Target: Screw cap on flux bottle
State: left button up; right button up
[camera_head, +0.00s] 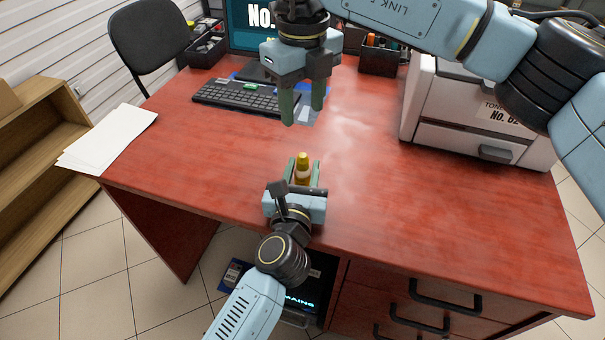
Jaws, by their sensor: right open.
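The flux bottle (303,178) is small and amber and stands upright near the front edge of the red desk. A yellow cap (303,159) shows at its top; I cannot tell how tightly it sits. My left gripper (303,172) comes from the front with its green fingers on both sides of the bottle's body and looks shut on it. My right gripper (302,106) points down above the desk, behind and higher than the bottle. Its green fingers are apart, with nothing between them.
A keyboard (247,97) and a monitor (262,28) are at the back left. A white printer (478,120) stands at the right. Papers (108,137) lie at the left edge. A dark pen holder (380,58) is at the back. The desk around the bottle is clear.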

pick_arm(q)
jog(key=o, duration=0.4)
jog(key=shift+c, duration=0.2)
jog(key=s+a, duration=0.2)
jog(key=s, duration=1.1)
jog(key=shift+s, duration=0.1)
